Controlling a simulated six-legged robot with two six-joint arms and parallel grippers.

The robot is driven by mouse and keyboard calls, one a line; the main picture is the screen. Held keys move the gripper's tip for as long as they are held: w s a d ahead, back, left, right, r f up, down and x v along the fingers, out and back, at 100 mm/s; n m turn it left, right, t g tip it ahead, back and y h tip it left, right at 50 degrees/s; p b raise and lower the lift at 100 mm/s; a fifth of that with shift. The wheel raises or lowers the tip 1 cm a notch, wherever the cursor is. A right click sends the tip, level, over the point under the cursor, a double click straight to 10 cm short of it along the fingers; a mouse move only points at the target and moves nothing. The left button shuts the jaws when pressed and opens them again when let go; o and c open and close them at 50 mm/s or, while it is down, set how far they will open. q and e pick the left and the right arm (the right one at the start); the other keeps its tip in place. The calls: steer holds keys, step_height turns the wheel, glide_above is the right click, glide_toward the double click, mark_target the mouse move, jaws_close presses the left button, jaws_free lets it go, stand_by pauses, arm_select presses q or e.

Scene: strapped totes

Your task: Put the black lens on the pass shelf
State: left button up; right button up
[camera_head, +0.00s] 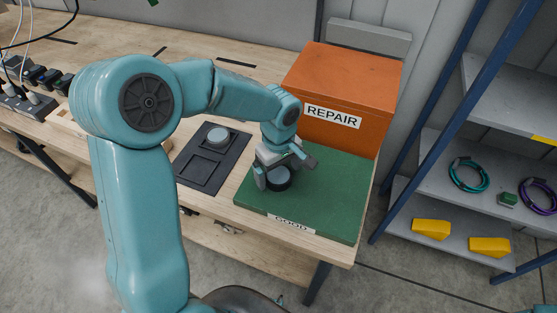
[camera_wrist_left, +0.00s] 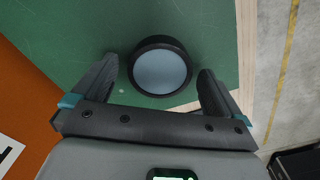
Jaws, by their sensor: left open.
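The black lens (camera_head: 279,178) is a short round black cylinder on the green GOOD mat (camera_head: 325,205). In the left wrist view the lens (camera_wrist_left: 160,70) shows its pale blue-grey glass face. My left gripper (camera_head: 284,170) is over the lens on the mat. In the wrist view its two fingers stand apart, one on each side of the lens, with visible gaps. Nothing is held. No shelf in view bears a readable "pass" label. My right gripper is not in view.
An orange REPAIR box (camera_head: 345,90) stands behind the mat. A black tray (camera_head: 197,173) left of the mat holds a pale round piece (camera_head: 218,135). A blue-framed grey rack (camera_head: 462,235) at the right holds cable coils and yellow blocks. The mat's right side is clear.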

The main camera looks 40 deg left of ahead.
mark_target(278, 175)
arm_select(q)
step_height(278, 175, up, 12)
steer(key=shift+b, duration=0.35)
steer(key=shift+s, duration=0.15)
stand_by(0.4)
